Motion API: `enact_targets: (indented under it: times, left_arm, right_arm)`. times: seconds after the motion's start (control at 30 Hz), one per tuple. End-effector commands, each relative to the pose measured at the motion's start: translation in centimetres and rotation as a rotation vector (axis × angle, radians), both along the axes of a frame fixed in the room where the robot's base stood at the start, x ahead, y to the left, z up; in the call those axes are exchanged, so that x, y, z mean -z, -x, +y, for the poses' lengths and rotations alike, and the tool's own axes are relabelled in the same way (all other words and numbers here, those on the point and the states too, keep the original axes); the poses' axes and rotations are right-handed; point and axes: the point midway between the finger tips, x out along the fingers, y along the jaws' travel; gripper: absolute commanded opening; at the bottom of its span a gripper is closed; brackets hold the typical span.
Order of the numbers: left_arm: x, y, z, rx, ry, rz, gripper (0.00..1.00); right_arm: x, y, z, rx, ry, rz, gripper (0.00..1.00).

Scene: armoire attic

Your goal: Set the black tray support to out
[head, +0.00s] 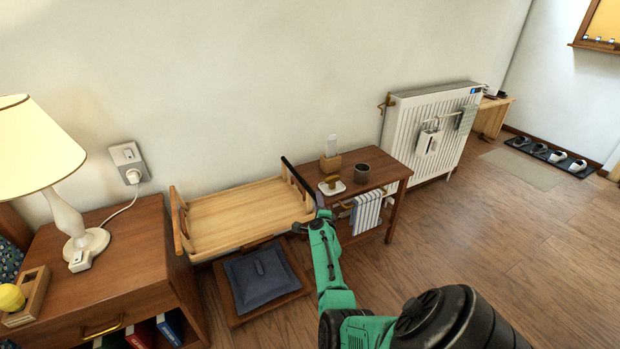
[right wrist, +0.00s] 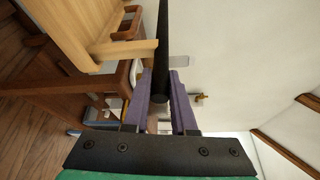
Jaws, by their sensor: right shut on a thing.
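The black tray support (head: 299,179) is a thin dark bar at the right end of the light wooden tray (head: 235,212), running from the wall side toward my arm. In the right wrist view, the black tray support (right wrist: 163,45) runs up from between the two purple fingers. My right gripper (head: 320,212) is at its near end; in the right wrist view the gripper (right wrist: 162,99) is shut on that end. The tray edge (right wrist: 120,48) shows just left of the bar. My left gripper is in neither view.
A nightstand (head: 140,235) with a lamp is at left. Open floor (head: 480,230) lies at right.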

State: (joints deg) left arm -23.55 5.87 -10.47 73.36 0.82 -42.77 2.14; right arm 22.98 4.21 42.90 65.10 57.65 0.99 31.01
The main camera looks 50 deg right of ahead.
Motion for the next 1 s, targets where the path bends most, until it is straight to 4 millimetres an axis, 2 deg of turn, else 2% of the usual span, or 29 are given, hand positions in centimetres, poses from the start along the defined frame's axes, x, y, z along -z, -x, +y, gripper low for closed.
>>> enact_targets:
  times: [0.03, 0.33, 0.87, 0.9, 0.93, 0.97, 1.0]
  left_arm:
    - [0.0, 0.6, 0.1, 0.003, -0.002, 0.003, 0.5]
    - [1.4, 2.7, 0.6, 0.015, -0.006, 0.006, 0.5]
    - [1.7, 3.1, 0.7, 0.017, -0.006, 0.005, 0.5]
    - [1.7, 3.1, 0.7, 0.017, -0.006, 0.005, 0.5]
    - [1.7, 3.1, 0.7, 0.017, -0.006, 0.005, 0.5]
    - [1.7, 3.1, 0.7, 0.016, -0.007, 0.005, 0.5]
    - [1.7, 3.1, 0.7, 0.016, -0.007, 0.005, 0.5]
  right_arm:
    - [-0.4, 0.2, -0.5, 0.002, -0.025, -0.009, 0.0]
    - [0.1, 0.7, -2.0, 0.0, -0.141, -0.049, 0.0]
    - [0.2, 0.8, -2.4, 0.002, -0.166, -0.06, 0.0]
    - [0.2, 0.8, -2.4, 0.002, -0.166, -0.06, 0.36]
    - [0.2, 0.8, -2.4, 0.002, -0.166, -0.059, 0.47]
    - [0.2, 0.8, -2.4, 0.001, -0.166, -0.059, 0.55]
    - [0.3, 0.8, -2.3, 0.001, -0.166, -0.059, 0.55]
